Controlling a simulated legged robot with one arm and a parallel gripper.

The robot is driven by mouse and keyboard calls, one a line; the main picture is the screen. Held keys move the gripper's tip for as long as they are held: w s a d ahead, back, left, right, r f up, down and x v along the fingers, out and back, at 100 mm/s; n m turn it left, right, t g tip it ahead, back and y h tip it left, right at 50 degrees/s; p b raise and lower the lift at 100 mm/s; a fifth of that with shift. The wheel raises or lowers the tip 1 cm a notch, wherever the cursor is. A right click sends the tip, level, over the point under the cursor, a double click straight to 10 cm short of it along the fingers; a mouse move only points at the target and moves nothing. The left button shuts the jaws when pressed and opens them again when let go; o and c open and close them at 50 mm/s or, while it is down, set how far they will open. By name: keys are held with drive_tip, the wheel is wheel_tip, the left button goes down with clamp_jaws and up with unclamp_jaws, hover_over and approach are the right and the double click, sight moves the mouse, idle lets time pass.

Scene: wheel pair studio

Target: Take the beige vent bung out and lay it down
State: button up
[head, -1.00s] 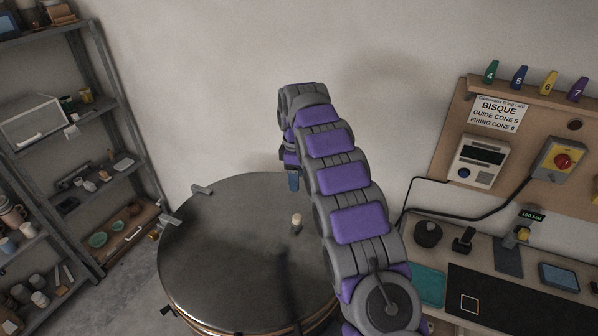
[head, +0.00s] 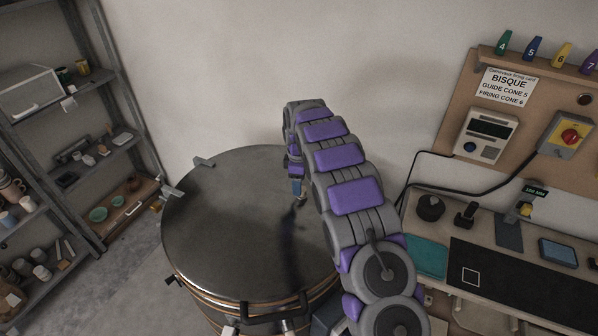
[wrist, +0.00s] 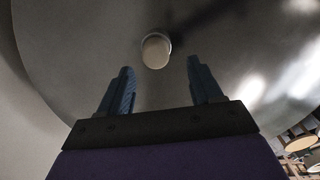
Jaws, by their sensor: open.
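The beige vent bung (wrist: 156,51) stands on the dark round kiln lid (wrist: 80,40). In the wrist view it lies just beyond my fingertips, roughly midway between them and a little nearer the left one in line. My gripper (wrist: 158,80) is open and empty, with its two blue fingers apart and not touching the bung. In the head view my gripper (head: 298,190) points down close above the lid (head: 215,215), right at the bung (head: 301,200), which is mostly hidden there by the gripper.
Metal shelves with pots (head: 65,150) stand at the left. A workbench (head: 480,250) with a dark mat and small tools is at the right, below a board with a control box (head: 486,135). The left part of the lid is bare.

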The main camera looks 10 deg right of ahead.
sight(303, 188)
drive_tip(key=shift+d+f, duration=1.25)
drive_tip(key=shift+f, duration=0.15)
drive_tip(key=shift+a, duration=1)
drive_tip(key=c, duration=0.3)
drive_tip(key=shift+c, duration=0.7)
drive_tip(key=shift+d, duration=0.65)
drive_tip(key=c, duration=0.4)
drive_tip(key=shift+r, duration=0.1)
drive_tip(key=shift+c, duration=1)
drive_tip(key=o, duration=0.4)
drive_tip(key=shift+a, duration=0.1)
clamp_jaws()
